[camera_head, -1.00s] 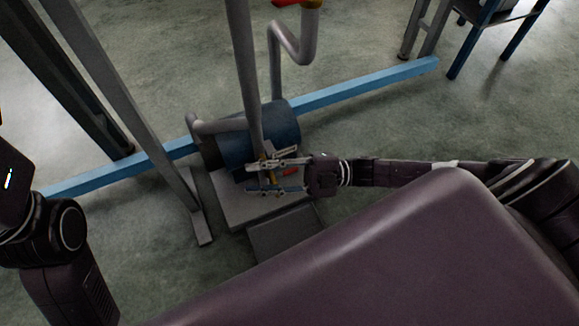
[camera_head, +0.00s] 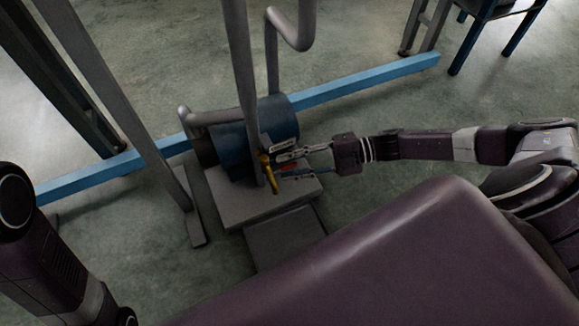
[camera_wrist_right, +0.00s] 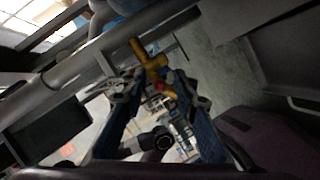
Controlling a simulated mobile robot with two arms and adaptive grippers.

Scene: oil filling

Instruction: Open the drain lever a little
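A yellow drain fitting (camera_head: 267,170) sits low on the grey vertical pipe (camera_head: 243,80), beside the blue cylinder (camera_head: 228,148). My right gripper (camera_head: 280,161) reaches in from the right, with its fingertips right next to the fitting. In the right wrist view the yellow fitting (camera_wrist_right: 152,62) lies just beyond the fingertips. A small red piece, seemingly the drain lever (camera_wrist_right: 159,86), shows between the two fingers, which stand apart. I cannot tell whether either finger touches it. In the head view the lever is mostly hidden by the fingers. My left gripper is out of view.
A grey block (camera_head: 240,208) lies under the fitting, with a darker flat plate (camera_head: 285,238) in front of it. A blue floor beam (camera_head: 365,80) runs behind. A slanted grey post (camera_head: 120,105) stands left. Open floor (camera_head: 400,115) lies to the right.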

